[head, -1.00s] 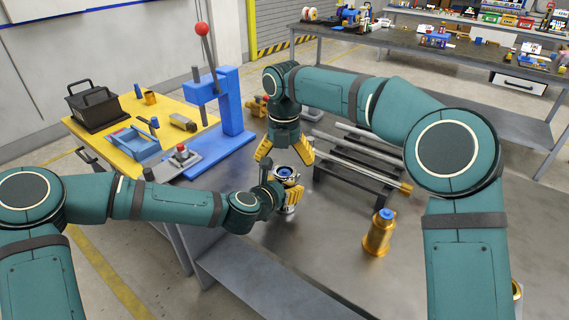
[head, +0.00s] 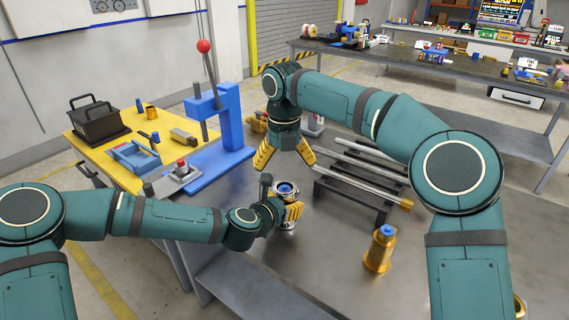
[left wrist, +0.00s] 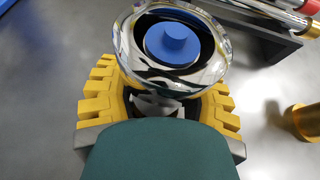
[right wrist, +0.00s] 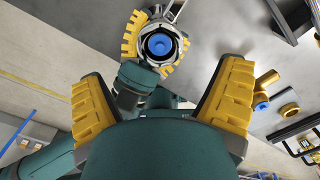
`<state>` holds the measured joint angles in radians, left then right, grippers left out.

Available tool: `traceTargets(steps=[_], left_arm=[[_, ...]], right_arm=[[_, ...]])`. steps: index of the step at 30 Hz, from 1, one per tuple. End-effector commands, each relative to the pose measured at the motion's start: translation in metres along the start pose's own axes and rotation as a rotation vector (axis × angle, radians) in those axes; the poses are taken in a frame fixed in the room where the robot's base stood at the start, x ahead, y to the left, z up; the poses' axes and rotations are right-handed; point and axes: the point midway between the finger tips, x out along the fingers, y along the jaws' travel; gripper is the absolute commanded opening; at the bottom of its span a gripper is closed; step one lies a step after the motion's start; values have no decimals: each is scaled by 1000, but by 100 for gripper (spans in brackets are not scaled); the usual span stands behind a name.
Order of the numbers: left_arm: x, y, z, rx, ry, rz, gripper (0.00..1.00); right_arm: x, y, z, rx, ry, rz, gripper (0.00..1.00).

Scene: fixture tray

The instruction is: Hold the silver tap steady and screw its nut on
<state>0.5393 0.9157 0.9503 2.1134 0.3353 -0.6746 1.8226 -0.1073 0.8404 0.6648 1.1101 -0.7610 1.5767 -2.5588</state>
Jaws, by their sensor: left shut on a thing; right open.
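The silver tap (head: 287,191) stands upright on the grey metal table, with a blue core in its top. My left gripper (head: 284,206) is shut around its body from the left. In the left wrist view a shiny ring (left wrist: 222,60) circles the tap's dark mouth and blue core (left wrist: 173,44); I cannot tell whether this ring is the nut or the tap's rim. My right gripper (head: 285,166) is open and empty, pointing down above the tap and apart from it. The right wrist view shows the tap (right wrist: 160,44) ahead of its spread fingers, slightly above the frame's middle.
A brass tap (head: 380,250) with a blue top stands on the table to the right. A black rack (head: 345,193) with metal rods is just right of the grippers. A blue press (head: 228,125) and yellow board (head: 100,150) lie left. The front right table is mostly clear.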

Motion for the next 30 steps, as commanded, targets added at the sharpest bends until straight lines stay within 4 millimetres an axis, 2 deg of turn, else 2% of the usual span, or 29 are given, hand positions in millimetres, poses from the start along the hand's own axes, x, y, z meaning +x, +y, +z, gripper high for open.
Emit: traceTargets(steps=[16, 21, 30], left_arm=[[0, 0, 2, 2, -4, 0, 0], [0, 0, 2, 2, -4, 0, 0], [0, 0, 2, 2, -4, 0, 0]], right_arm=[[68, 0, 0, 1, 2, 0, 92], [78, 0, 0, 1, 1, 0, 92], [79, 0, 0, 1, 0, 1, 92]])
